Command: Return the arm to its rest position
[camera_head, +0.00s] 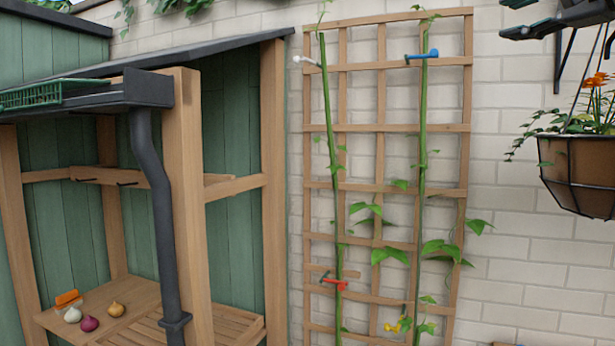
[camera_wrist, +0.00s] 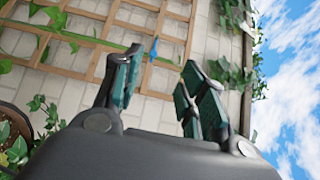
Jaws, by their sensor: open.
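My gripper (camera_head: 548,20) shows at the top right corner of the head view, partly cut off by the frame's edge. In the wrist view my gripper (camera_wrist: 165,72) has its two dark green-padded fingers spread apart, with nothing between them. It is raised high, apart from the wooden trellis (camera_head: 381,127) on the brick wall, which lies to its left in the head view.
A hanging basket (camera_head: 580,175) with orange flowers is below my gripper. Two green stems on the trellis carry a blue clip (camera_head: 421,56), a white clip (camera_head: 307,61), a red clip (camera_head: 334,283) and a yellow clip (camera_head: 392,327). A wooden shelter with bulbs stands left.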

